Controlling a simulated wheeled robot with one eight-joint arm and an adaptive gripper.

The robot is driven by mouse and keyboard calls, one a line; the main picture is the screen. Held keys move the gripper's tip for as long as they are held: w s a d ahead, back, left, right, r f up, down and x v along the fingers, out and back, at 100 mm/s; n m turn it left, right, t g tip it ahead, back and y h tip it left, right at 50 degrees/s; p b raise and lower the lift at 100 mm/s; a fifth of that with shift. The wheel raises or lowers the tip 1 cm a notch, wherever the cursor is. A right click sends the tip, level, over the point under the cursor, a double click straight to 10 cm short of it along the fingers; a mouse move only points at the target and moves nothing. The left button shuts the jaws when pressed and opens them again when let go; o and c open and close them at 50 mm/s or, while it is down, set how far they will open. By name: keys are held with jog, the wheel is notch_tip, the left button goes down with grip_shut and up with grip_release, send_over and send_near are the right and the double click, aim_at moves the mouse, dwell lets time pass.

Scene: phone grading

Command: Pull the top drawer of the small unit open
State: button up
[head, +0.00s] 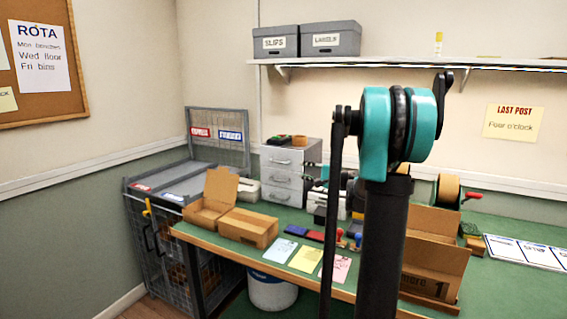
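The small unit (312,153) is a light grey block of three stacked drawers at the back of the green bench. Its top drawer (292,157) has a bar handle and looks closed, flush with the drawers below. My gripper (312,183) seems to be the small dark shape just right of the unit's lower front, pointing left. It is partly hidden behind my own teal and black arm. I cannot tell whether its fingers are open, nor whether they touch the unit. No contact with the top drawer's handle shows.
A tape roll and a dark block lie on the unit. An open carton (212,198) and a closed box (248,228) stand in front and left. Ink pads, stamps and coloured cards (305,259) lie nearer the edge. A wire cage (165,240) stands left. A shelf (400,64) hangs above.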

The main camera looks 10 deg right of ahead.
aim_at(278, 162)
jog(key=x, duration=1.7)
jog(key=shift+w+d+r, duration=0.15)
jog(key=shift+w+r, duration=0.05)
jog(key=shift+w, duration=0.05)
jog(key=shift+c, duration=0.6)
grip_shut()
